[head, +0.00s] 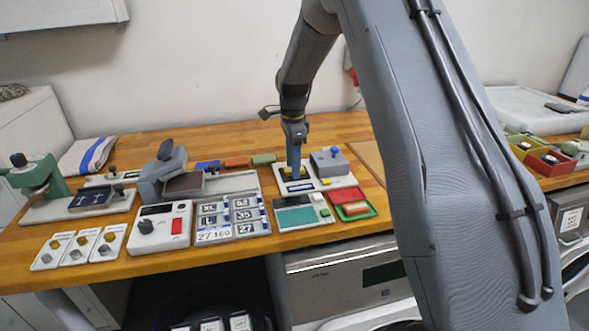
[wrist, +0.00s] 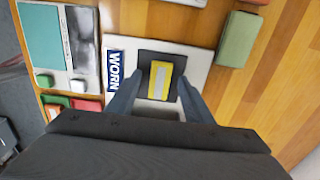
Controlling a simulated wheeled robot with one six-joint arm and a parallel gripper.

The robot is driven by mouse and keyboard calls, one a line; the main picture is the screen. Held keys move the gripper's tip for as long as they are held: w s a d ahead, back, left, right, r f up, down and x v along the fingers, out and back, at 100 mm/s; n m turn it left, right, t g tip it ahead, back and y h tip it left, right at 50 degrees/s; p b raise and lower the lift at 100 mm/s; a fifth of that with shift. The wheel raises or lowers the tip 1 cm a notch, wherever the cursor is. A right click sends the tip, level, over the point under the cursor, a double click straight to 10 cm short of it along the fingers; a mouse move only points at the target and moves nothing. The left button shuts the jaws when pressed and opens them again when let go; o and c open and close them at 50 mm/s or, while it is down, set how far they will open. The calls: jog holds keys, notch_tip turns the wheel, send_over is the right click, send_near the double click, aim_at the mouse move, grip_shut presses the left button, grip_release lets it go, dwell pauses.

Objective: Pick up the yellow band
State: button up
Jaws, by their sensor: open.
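The yellow band (wrist: 160,81) has a pale grey stripe down its middle. In the wrist view it lies on a dark square pad (wrist: 147,60) on a white board (wrist: 205,67) that has a blue "WORN" label (wrist: 113,71). My gripper (wrist: 159,84) is open, with one finger on each side of the band and visible gaps to it. In the head view my gripper (head: 294,168) points down over the board, and only bits of yellow show around it.
A grey box-shaped device (head: 329,161) stands just right of the gripper. A green block (head: 263,159) and an orange block (head: 236,162) lie behind. A teal panel (head: 297,217) and a green tray (head: 357,216) with a red piece are in front. Bare wood (head: 345,130) lies behind the board.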

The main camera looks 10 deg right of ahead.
grip_shut()
dwell(0.3)
